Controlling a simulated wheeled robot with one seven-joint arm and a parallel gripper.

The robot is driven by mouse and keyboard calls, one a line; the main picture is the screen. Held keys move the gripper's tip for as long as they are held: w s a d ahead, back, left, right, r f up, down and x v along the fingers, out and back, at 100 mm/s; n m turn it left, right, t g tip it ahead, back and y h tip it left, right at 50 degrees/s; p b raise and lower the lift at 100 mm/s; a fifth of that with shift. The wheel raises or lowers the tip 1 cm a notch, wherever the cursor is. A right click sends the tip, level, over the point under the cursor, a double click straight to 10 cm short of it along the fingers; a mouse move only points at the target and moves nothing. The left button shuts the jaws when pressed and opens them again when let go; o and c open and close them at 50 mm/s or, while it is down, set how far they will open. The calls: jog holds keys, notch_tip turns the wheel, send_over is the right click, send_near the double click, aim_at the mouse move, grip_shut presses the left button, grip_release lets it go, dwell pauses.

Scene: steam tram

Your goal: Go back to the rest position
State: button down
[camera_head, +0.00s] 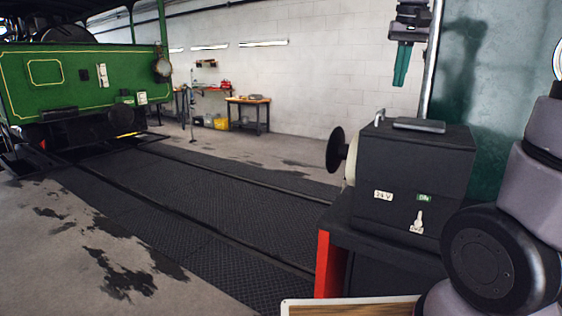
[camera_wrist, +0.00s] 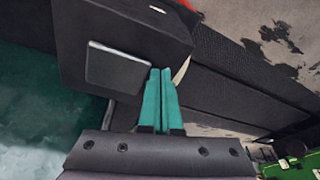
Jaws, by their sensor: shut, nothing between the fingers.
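My gripper (camera_head: 402,64) hangs at the upper right of the head view, pointing down, its green fingers shut together and empty. It is above and behind the dark grey box (camera_head: 452,168), clear of it in that view. In the wrist view my gripper's fingers (camera_wrist: 162,72) lie side by side, with the dark box (camera_wrist: 85,25) beyond them. The box carries a "24 V" label, a green label, a light-coloured lever on its front and a round black disc (camera_head: 336,149) on its left side. A flat grey plate (camera_head: 419,125) lies on its top.
The box stands on a dark stand with a red edge (camera_head: 322,265). A green steam tram (camera_head: 95,80) stands at the far left on rails. Workbenches (camera_head: 248,113) line the white back wall. The floor (camera_head: 70,240) between is open, with dark stains. A teal surface (camera_head: 487,60) rises behind the box.

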jog(key=s+a+f+t+y, duration=0.1)
jog(key=s+a+f+t, duration=0.1)
jog(key=s, duration=0.6)
jog(key=s+a+f+m+t+y, duration=0.1)
jog(key=s+a+f+t, duration=0.1)
jog(key=s, duration=0.6)
jog(key=shift+f+m, duration=0.3)
jog(key=shift+f, duration=0.15)
jog(key=shift+s+a, duration=0.1)
jog(key=shift+s, duration=0.1)
